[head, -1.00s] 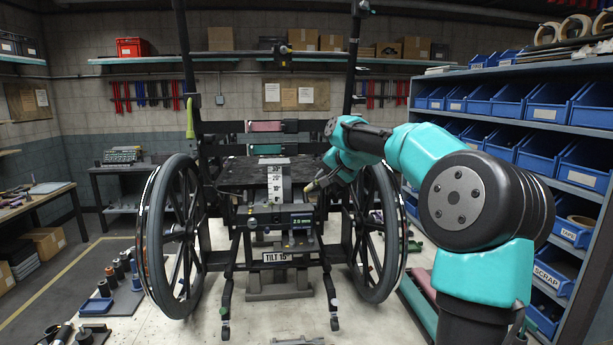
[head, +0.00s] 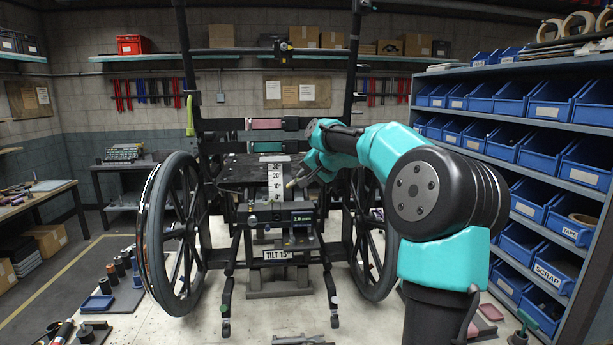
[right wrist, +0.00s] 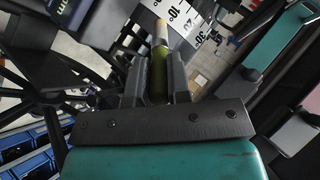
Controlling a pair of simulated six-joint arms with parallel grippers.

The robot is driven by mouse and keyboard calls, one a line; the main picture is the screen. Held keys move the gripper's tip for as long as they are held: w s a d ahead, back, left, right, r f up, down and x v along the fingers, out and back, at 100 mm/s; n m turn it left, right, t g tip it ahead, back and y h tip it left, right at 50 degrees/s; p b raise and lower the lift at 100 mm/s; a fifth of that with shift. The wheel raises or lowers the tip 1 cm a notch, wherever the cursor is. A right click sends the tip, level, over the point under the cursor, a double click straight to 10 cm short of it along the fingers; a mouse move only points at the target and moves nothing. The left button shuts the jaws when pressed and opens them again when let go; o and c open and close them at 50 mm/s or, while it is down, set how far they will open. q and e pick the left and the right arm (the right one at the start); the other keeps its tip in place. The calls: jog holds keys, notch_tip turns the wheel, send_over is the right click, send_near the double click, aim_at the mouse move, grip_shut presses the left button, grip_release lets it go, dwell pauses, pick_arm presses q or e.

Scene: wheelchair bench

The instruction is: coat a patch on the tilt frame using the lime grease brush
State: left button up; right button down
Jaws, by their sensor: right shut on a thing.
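My right gripper (right wrist: 153,80) is shut on the lime grease brush (right wrist: 158,72), held between its two fingers, with its pale tip pointing away from the gripper. In the head view my right gripper (head: 303,178) is in front of the seat area, just right of the white angle scale (head: 275,182). The brush tip (head: 290,184) is close to the scale; I cannot tell whether it touches anything. The tilt frame (head: 278,240) stands upright between two large wheels, with a "TILT 15" label low in front. My left gripper is out of view.
The right wheel (head: 370,245) stands behind my right arm and the left wheel (head: 170,235) is clear. A blue shelf of bins (head: 545,100) is at the right. Small parts and a blue tray (head: 97,304) lie at the lower left.

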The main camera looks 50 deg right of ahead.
jog(key=shift+w+d+f, duration=0.35)
jog(key=shift+w+d, duration=0.25)
jog(key=shift+w, duration=0.05)
jog(key=shift+w+d+f, duration=0.35)
jog(key=shift+w+d, duration=0.25)
jog(key=shift+w+d+f, duration=0.15)
jog(key=shift+w+d, duration=0.05)
dwell(0.3)
jog(key=shift+s+d, duration=0.25)
jog(key=shift+s, duration=0.1)
jog(key=shift+w+a, duration=0.1)
dwell(0.4)
jog(key=shift+w+a, duration=0.5)
jog(key=shift+w, duration=0.05)
jog(key=shift+s+d, duration=0.1)
jog(key=shift+s+d, duration=0.5)
jog(key=shift+d, duration=0.05)
